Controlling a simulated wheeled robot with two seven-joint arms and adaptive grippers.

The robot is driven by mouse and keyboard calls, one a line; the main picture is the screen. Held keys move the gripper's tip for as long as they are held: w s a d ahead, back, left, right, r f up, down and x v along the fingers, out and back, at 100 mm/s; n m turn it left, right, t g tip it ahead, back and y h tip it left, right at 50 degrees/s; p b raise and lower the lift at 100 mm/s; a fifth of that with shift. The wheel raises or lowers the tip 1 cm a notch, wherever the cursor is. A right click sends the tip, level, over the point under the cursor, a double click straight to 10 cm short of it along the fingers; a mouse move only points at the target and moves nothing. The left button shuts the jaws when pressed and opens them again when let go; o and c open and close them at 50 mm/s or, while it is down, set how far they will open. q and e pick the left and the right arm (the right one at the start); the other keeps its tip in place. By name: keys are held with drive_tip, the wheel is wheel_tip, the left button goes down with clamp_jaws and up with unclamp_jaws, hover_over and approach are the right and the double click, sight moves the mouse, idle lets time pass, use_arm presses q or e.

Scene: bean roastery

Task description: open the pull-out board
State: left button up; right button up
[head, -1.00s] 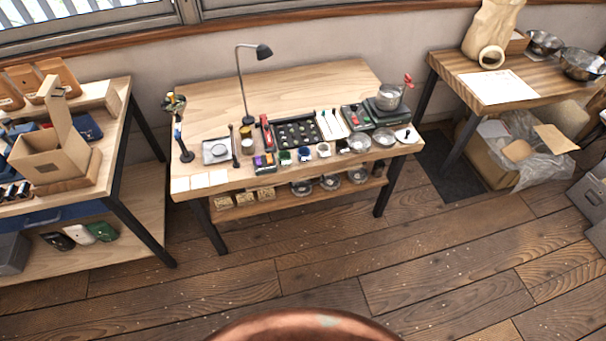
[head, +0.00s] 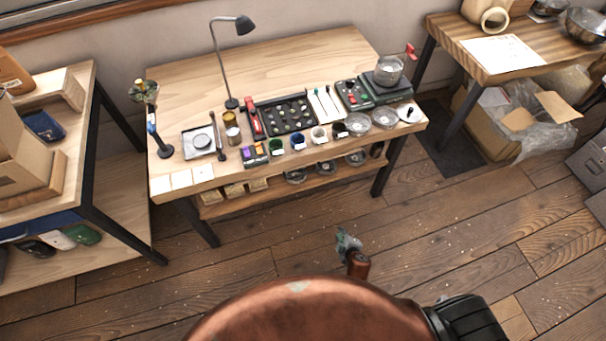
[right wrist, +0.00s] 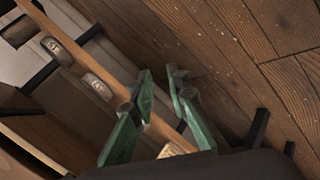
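The workbench (head: 270,68) stands ahead of me. Under its top a wooden board (head: 279,187) runs along the front, with small tins and glass bowls on it; I take it for the pull-out board. How far it sticks out is hard to tell. My right gripper (head: 345,237) is in front of the bench, apart from the board, over the floor. In the right wrist view its green fingers (right wrist: 160,78) are spread with nothing between them. My left gripper is not in view.
The benchtop carries a lamp (head: 222,65), a black tray (head: 285,115), a scale (head: 386,90) and several small cups. A shelf unit (head: 92,212) stands at left, a side table (head: 488,60) at right. The plank floor (head: 420,240) before the bench is clear.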

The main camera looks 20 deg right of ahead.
drive_tip(key=w+a+r+n+t+b, duration=0.1)
drive_tip(key=w+a+r+n+t, duration=0.35)
drive_tip(key=w+r, duration=0.7)
drive_tip(key=n+t+y+b, duration=0.1)
drive_tip(key=n+t+y, duration=0.1)
approach(304, 174)
drive_tip(key=w+f, duration=0.1)
drive_tip(key=w, duration=0.5)
drive_tip(key=w+f+b, duration=0.1)
drive_tip(key=w, duration=0.3)
drive_tip(key=shift+w+a+f, duration=0.1)
drive_tip(key=shift+a+f, duration=0.1)
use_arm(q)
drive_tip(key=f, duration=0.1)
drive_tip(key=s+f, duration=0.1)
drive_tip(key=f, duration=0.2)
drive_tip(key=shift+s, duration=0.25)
use_arm(e)
drive_tip(key=shift+c, duration=0.4)
clamp_jaws()
